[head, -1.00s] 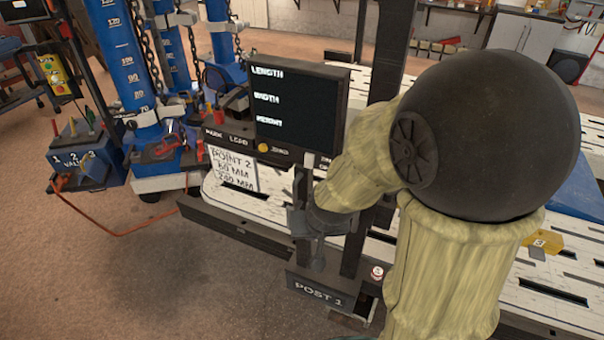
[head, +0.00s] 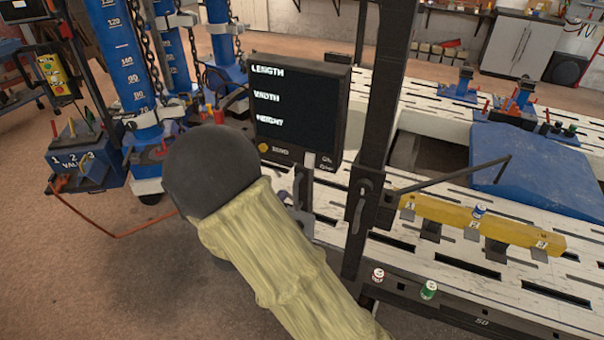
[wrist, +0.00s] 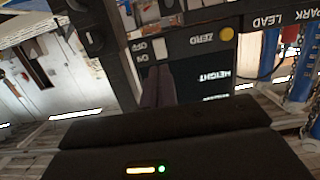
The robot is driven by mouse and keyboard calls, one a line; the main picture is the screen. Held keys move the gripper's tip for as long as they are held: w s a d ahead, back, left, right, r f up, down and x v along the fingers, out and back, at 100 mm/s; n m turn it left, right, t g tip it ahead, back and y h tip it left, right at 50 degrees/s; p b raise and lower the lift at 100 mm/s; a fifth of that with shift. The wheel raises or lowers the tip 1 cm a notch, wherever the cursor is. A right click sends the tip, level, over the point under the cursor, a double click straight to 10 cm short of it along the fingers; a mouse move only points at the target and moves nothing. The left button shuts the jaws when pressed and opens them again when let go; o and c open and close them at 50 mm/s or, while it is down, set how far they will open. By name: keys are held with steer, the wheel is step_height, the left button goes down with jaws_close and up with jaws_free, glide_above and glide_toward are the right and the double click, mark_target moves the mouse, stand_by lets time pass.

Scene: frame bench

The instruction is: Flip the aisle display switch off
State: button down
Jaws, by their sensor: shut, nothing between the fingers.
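The display (head: 297,110) has a dark screen reading LENGTH, WIDTH and HEIGHT, and stands beside a dark post in the head view. Its lower strip has a yellow ZERO button and small on/off lettering (head: 326,161) at the right end. In the wrist view the display panel (wrist: 190,60) appears upside down, with the ON and OFF labels (wrist: 141,52). My gripper (wrist: 157,70) is shut and empty, its fingertips right beside these labels. A small pale switch part (wrist: 158,48) shows at the tips; its position and any contact are unclear.
The dark post (head: 372,130) rises just right of the display. Blue chained columns (head: 128,60) stand left. Open floor lies at lower left.

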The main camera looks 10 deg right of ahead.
steer(key=shift+w+d, duration=0.1)
steer(key=p, duration=0.3)
glide_toward(310, 160)
steer(key=w+d+f, duration=0.2)
steer(key=w+f, duration=0.2)
steer(key=w, duration=0.1)
steer(key=shift+w+d+f+p, duration=0.1)
steer(key=shift+w+d+p, duration=0.2)
steer(key=shift+d, duration=0.15)
steer(key=shift+d, duration=0.1)
